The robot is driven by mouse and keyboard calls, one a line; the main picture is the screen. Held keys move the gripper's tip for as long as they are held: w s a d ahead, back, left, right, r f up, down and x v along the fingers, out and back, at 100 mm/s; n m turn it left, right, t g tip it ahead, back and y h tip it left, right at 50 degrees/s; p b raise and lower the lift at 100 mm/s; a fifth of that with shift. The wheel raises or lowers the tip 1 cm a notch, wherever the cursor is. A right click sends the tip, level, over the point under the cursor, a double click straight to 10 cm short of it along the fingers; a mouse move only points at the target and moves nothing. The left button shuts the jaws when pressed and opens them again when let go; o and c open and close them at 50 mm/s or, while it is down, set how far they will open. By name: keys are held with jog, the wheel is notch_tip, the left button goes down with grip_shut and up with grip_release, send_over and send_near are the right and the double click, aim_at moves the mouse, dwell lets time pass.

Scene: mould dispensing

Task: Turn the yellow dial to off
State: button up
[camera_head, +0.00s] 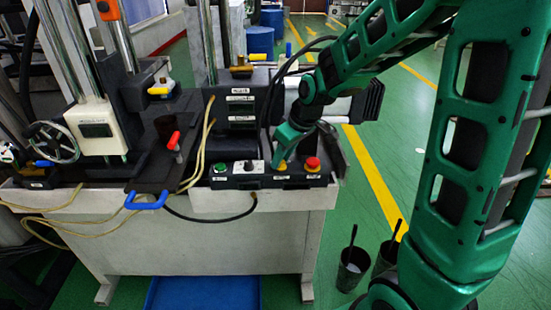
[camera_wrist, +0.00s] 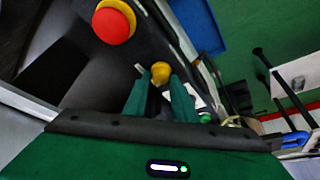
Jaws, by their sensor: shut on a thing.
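The yellow dial (camera_head: 281,166) is on the black control panel (camera_head: 232,183) at the front of the machine table. In the wrist view the dial (camera_wrist: 160,70) sits between the tips of my two green fingers. My gripper (camera_head: 287,159) reaches down to it from above and is shut on it. In the wrist view my gripper (camera_wrist: 162,84) hides the lower part of the dial. The dial's pointer direction and its label cannot be read clearly.
A red emergency button (camera_head: 313,163) stands close to the right of the dial. A small selector knob (camera_head: 249,165) and a green button (camera_head: 220,168) are to its left. A red-handled lever (camera_head: 174,141) and a blue handle (camera_head: 148,202) are further left. Dark cups (camera_head: 352,267) stand at the right.

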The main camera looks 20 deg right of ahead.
jog(key=shift+d, duration=0.35)
jog(key=o, duration=1)
jog(key=shift+a, duration=0.1)
jog(key=v, duration=1)
jog(key=shift+r, duration=0.3)
jog(key=s+d+f+m+g, duration=0.1)
jog(key=s+d+m, duration=0.3)
jog(key=s, duration=0.5)
jog(key=s+d+f+m+g+h, duration=0.1)
jog(key=s+d+m, duration=0.3)
jog(key=s, duration=0.5)
jog(key=s+d+f+m+g+h, duration=0.1)
jog(key=s+d+f+m+g, duration=0.1)
jog(key=s, duration=0.8)
jog(key=shift+d+f+m, duration=0.25)
jog(key=shift+d+m, duration=0.25)
jog(key=shift+d, duration=0.3)
jog(key=shift+d+f+m, duration=0.2)
jog(key=shift+d+m, duration=0.3)
jog(key=shift+d, duration=0.3)
